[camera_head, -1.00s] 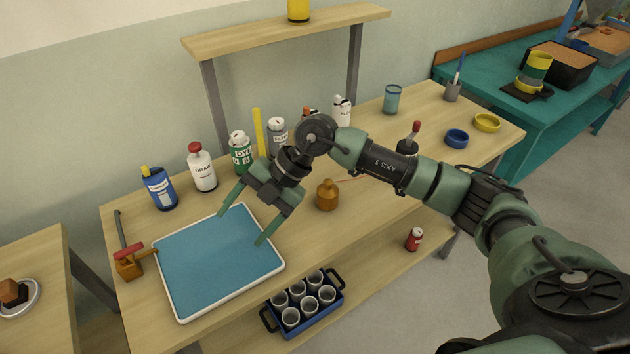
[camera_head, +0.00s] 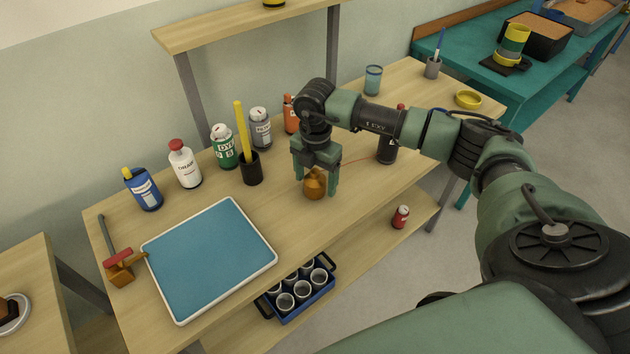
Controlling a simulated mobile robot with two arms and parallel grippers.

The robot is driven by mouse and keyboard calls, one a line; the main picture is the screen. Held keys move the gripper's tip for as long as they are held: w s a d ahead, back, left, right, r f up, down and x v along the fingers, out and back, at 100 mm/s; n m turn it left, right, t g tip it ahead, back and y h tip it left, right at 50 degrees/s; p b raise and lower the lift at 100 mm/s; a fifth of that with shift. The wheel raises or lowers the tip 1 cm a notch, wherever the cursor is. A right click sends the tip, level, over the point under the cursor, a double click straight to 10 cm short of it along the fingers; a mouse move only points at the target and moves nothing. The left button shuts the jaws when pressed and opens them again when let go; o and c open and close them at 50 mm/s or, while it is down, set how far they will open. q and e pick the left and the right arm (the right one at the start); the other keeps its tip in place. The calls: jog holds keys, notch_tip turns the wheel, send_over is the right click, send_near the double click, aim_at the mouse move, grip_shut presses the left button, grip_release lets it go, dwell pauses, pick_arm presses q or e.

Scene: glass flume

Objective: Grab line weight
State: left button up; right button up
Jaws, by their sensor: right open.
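The line weight looks like a small brass-orange weight (camera_head: 314,187) with a knob on top, standing on the wooden bench. A thin red line runs from near it to the right, toward a dark bottle (camera_head: 387,150). My right gripper (camera_head: 318,189) is open and points down over the weight, with its green fingers on either side of it. I cannot tell whether the fingers touch it. My left gripper is not in view.
A blue mat with a white rim (camera_head: 173,316) lies left on the bench (camera_head: 300,222). Bottles, including a white one (camera_head: 185,165) and a green one (camera_head: 225,147), and a black cup (camera_head: 251,169) with a yellow stick line the back. A blue crate of cups (camera_head: 299,291) sits on the lower shelf.

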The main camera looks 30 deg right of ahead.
jog(key=shift+f, duration=0.15)
jog(key=shift+c, duration=0.4)
jog(key=c, duration=1.5)
grip_shut()
jog(key=shift+w, duration=0.1)
